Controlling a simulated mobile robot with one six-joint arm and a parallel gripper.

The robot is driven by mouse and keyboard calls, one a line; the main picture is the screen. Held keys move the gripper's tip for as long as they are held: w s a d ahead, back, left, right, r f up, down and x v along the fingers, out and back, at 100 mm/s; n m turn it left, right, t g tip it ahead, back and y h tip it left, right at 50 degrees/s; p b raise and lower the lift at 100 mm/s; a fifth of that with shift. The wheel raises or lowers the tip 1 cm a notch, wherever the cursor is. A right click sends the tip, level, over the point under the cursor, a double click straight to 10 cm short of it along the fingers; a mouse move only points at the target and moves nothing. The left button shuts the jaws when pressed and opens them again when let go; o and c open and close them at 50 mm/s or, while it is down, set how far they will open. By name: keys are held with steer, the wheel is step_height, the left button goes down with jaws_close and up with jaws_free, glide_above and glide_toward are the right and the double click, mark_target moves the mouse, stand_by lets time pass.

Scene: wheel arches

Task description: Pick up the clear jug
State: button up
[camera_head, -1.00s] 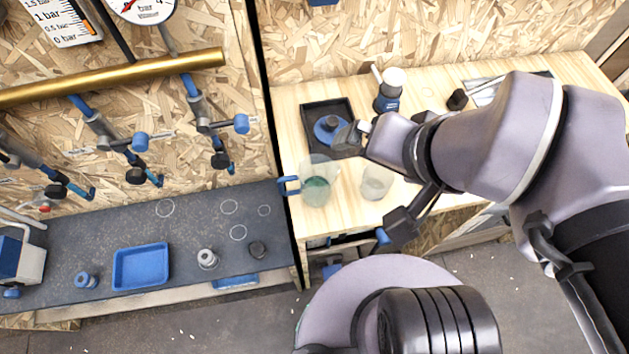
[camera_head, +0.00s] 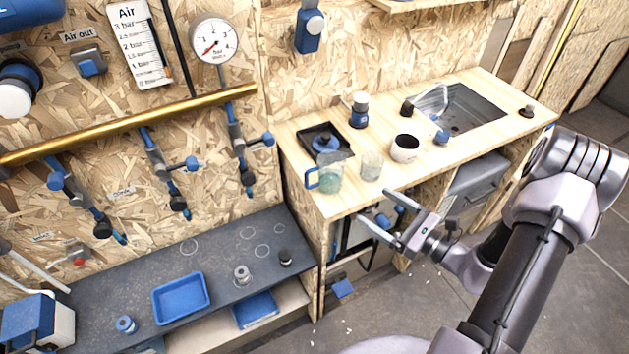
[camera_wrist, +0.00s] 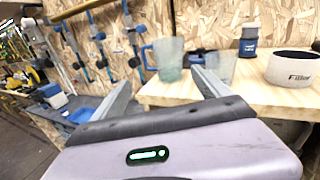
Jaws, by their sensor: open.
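The clear jug (camera_head: 328,177) stands upright near the front left corner of the wooden counter. It is see-through with a greenish tint, and its blue handle points left. It also shows in the wrist view (camera_wrist: 168,58), beyond and between my fingers. My gripper (camera_head: 371,211) is open and empty, in front of the counter's front edge and apart from the jug. In the wrist view my gripper (camera_wrist: 162,90) shows both fingers spread wide.
A clear cup (camera_head: 371,165) stands close to the jug's right. Behind is a black tray (camera_head: 308,134) with a blue item. A white bowl (camera_head: 404,149), a blue-white bottle (camera_head: 359,110) and a sink (camera_head: 470,108) are farther right. A lower dark bench (camera_head: 215,262) lies left.

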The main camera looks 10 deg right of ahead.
mark_target(340, 181)
steer(key=shift+m+t+h, duration=0.6)
steer(key=shift+m, duration=0.2)
steer(key=b+x, duration=0.1)
steer(key=x, duration=0.4)
steer(key=f+b+x, duration=0.1)
steer(key=x, duration=0.5)
steer(key=b+x, duration=0.1)
steer(key=x, duration=0.4)
steer(key=shift+w+f+b, duration=0.3)
steer(key=shift+w+f, duration=0.1)
steer(key=shift+w, duration=0.05)
steer(key=c, duration=1.6)
